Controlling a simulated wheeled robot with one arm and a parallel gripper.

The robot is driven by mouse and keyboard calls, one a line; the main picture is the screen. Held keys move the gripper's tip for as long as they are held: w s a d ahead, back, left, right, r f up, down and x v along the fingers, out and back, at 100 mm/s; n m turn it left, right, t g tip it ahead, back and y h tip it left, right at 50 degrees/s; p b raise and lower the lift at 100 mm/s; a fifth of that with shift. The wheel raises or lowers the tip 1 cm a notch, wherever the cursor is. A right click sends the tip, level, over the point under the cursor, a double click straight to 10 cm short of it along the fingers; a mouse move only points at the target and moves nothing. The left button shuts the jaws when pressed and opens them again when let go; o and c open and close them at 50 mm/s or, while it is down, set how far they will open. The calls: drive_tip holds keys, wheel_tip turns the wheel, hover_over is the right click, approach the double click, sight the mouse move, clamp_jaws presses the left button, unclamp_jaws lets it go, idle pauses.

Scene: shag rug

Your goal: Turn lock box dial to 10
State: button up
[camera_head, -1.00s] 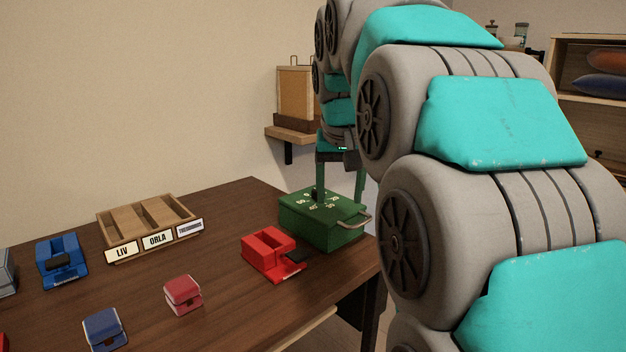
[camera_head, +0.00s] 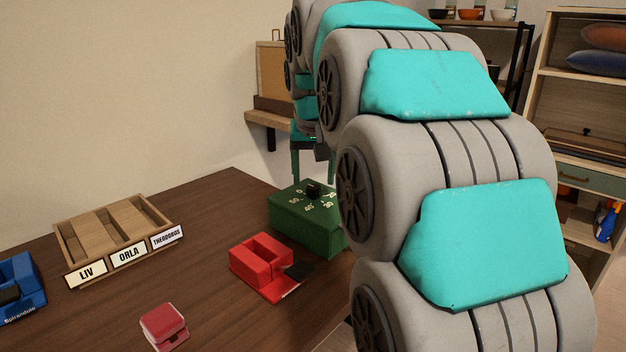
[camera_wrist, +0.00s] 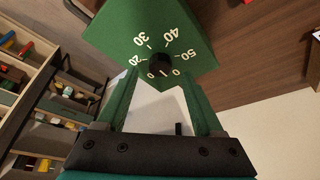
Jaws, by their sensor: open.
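The lock box (camera_head: 290,224) is a green block at the table's far right corner. On its top is a black dial knob (camera_head: 314,189) ringed by white numbers; 50, 40, 30 and 20 are readable. In the wrist view the dial (camera_wrist: 160,63) lies just beyond my fingertips, with the box top (camera_wrist: 110,35) around it. I cannot tell which number it points to. My gripper (camera_head: 313,181) is open and empty, its green fingers above and behind the dial, apart from it. In the wrist view the gripper (camera_wrist: 158,80) spreads wider than the knob.
A wooden tray (camera_head: 115,228) with name labels, a small red box (camera_head: 164,325) and a blue device (camera_head: 18,285) are to the left. Shelves (camera_head: 570,110) stand at right. My arm hides the box's right side.

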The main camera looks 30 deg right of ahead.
sight(314, 192)
drive_tip(key=shift+x, duration=1.2)
drive_tip(key=shift+c, duration=0.4)
clamp_jaws()
